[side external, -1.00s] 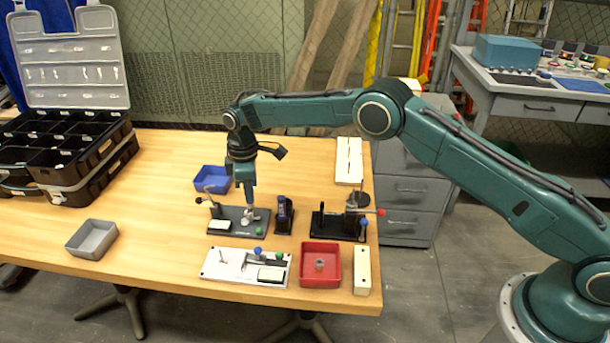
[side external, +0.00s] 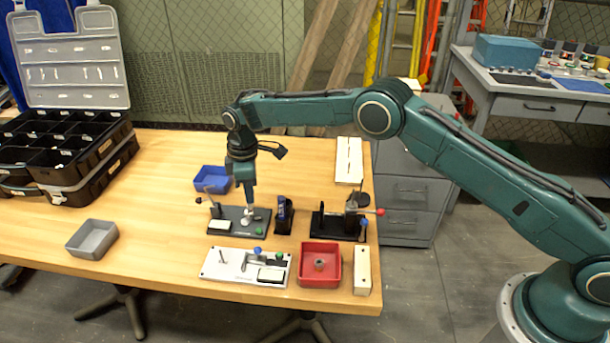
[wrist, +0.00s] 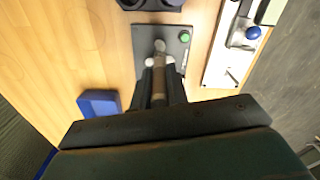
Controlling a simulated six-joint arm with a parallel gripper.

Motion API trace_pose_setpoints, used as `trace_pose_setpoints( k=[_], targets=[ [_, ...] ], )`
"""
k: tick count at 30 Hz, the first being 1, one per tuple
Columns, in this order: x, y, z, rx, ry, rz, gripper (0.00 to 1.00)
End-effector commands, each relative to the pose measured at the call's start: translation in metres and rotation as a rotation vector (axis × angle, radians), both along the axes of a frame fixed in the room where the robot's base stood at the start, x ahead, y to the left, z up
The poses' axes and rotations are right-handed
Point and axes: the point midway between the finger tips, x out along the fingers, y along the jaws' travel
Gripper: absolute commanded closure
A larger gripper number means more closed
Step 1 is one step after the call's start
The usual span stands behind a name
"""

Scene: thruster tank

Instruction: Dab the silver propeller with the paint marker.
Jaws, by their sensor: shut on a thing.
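My gripper (side external: 248,200) points straight down over a dark plate (side external: 228,231) with a green knob. It is shut on a slim brownish-grey cylinder, which looks like the paint marker (wrist: 159,88), seen between the fingers in the wrist view. Small pale silver lobes, which look like the silver propeller (wrist: 160,45), show just beyond the marker's end on the plate. The propeller also shows under the fingertips in the side view (side external: 246,222). The marker's tip is at or very near the propeller; I cannot tell whether they touch.
A black stand (side external: 284,216) stands close right of the plate, with a fixture with a red-tipped lever (side external: 340,224) beyond it. A blue bin (side external: 212,180) is behind, a white fixture plate (side external: 222,273) and a red bin (side external: 320,281) in front.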

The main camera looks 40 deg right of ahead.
Motion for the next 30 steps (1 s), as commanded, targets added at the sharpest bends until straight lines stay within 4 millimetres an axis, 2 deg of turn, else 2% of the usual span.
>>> trace_pose_setpoints(
  k=[21,30],
  targets=[
    [0.001,0.000,0.041,0.002,-0.003,0.000,1.00],
    [0.001,0.000,0.048,0.001,-0.003,0.000,1.00]
  ],
)
